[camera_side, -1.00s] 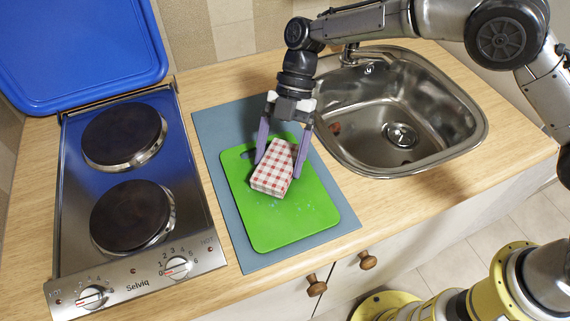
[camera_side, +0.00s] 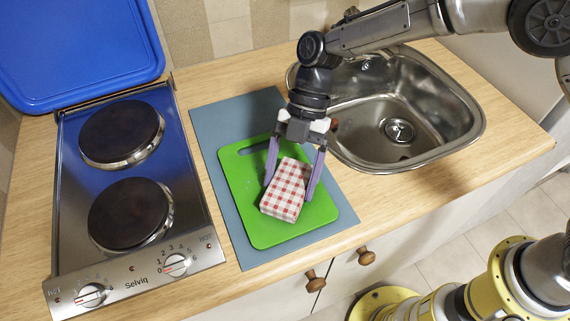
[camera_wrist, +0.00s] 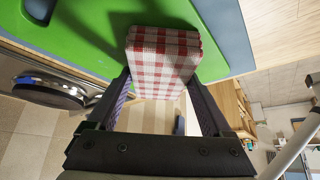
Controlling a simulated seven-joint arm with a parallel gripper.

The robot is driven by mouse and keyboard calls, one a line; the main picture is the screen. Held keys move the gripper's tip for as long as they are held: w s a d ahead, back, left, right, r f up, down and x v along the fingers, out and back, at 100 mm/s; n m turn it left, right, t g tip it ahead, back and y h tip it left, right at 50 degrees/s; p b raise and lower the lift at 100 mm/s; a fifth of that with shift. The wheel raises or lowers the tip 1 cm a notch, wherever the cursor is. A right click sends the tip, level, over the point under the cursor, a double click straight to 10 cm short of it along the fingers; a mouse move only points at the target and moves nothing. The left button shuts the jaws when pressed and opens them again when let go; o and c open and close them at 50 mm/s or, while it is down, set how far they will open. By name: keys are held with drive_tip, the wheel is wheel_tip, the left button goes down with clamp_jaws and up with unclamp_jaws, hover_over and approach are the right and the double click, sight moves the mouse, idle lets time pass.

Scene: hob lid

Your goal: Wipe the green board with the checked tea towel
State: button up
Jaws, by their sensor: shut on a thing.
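The checked tea towel (camera_side: 286,190), red and white and folded into a thick pad, is on the green board (camera_side: 245,215) in the side view. My gripper (camera_side: 293,192) is shut on the towel, one finger on each side. In the wrist view the towel (camera_wrist: 163,57) sits between the two fingers, against the green board (camera_wrist: 85,35). The towel covers the front middle part of the board. A few pale specks that showed lower on the board are now hidden or too small to tell.
The board lies on a grey-blue mat (camera_side: 215,125). The two-plate hob (camera_side: 75,215) stands to the left with its blue lid (camera_side: 80,50) raised. The steel sink (camera_side: 440,110) is at the right. The wooden counter's front edge has knobs (camera_side: 315,282) below it.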

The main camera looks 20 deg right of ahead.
sight(291, 216)
drive_tip(key=shift+s, duration=3.15)
drive_tip(key=shift+a, duration=1.1)
drive_tip(key=shift+w+a, duration=0.15)
drive_tip(key=shift+a, duration=0.1)
drive_tip(key=shift+w+d, duration=0.1)
drive_tip(key=shift+w, duration=6.6)
drive_tip(key=shift+s, duration=6.85)
drive_tip(key=shift+r, duration=4)
